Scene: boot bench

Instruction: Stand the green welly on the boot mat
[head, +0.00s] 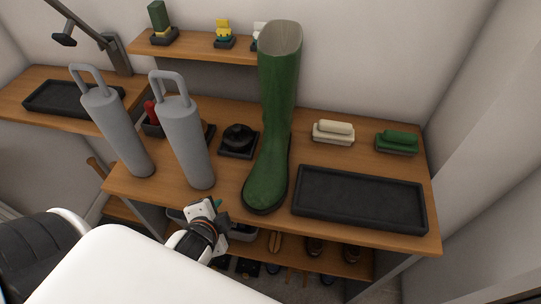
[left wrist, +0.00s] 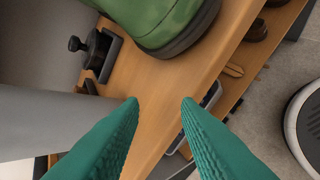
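The green welly (head: 275,120) stands upright on the wooden bench, just left of the boot mat. Its foot points toward the front edge. The boot mat (head: 358,199) is a black shallow tray at the bench's right and is empty. My left gripper (head: 217,206) is at the bench's front edge, left of the welly's toe and apart from it. In the left wrist view its green fingertips (left wrist: 161,101) are open with nothing between them, and the welly's toe (left wrist: 172,25) shows beyond them. My right gripper is not in view.
Two grey boot shapers with handles (head: 182,140) (head: 115,130) stand left of the welly. A cream brush (head: 333,132) and a green brush (head: 397,142) lie behind the mat.

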